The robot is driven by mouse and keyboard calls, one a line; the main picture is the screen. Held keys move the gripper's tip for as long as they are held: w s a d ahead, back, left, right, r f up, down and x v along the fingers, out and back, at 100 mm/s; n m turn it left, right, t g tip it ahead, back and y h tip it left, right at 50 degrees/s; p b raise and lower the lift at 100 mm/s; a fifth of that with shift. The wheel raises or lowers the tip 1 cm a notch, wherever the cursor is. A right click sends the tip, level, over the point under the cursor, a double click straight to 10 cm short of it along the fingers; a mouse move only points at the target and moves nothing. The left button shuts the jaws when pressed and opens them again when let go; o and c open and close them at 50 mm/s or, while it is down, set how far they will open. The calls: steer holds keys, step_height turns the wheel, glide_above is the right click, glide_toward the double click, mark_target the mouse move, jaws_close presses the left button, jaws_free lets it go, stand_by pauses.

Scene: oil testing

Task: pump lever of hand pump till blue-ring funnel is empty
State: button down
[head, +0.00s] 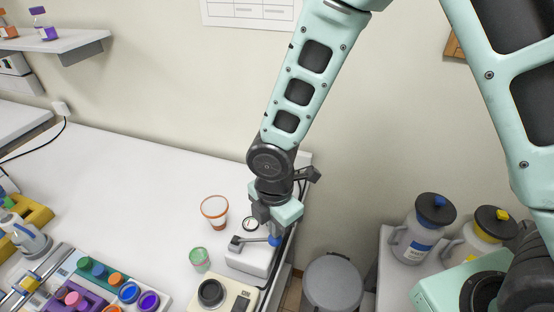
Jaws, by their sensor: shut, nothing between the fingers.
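The hand pump appears to be the white box (250,261) near the right edge of the white bench. Its dark grey lever (251,240) lies roughly level across the top. My gripper (270,222) points down right above the pump, shut and empty. It partly covers the pump's far right part, and I cannot tell whether it touches the lever. A small blue part (275,240) shows just below the gripper. I cannot tell whether this is the blue-ring funnel, and no liquid level can be seen.
An orange-ringed cup (214,211) and a green cup (200,260) stand left of the pump. A beige device with a black round top (211,293) is in front. Coloured caps fill a rack (66,268) at left. A grey bin (333,283) stands right of the bench.

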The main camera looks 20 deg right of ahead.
mark_target(281, 239)
steer(key=shift+f, duration=0.5)
steer(key=shift+s+d+f+b, duration=0.2)
steer(key=shift+d+f+b, duration=0.1)
steer(key=shift+f+b, duration=0.45)
steer(key=shift+s+d+f+b, duration=0.15)
steer(key=shift+d+f+b, duration=0.1)
steer(key=shift+f+b, duration=0.45)
steer(key=shift+s+d+f+b, duration=0.1)
steer(key=shift+d+f+b, duration=0.05)
steer(key=shift+f+b, duration=0.55)
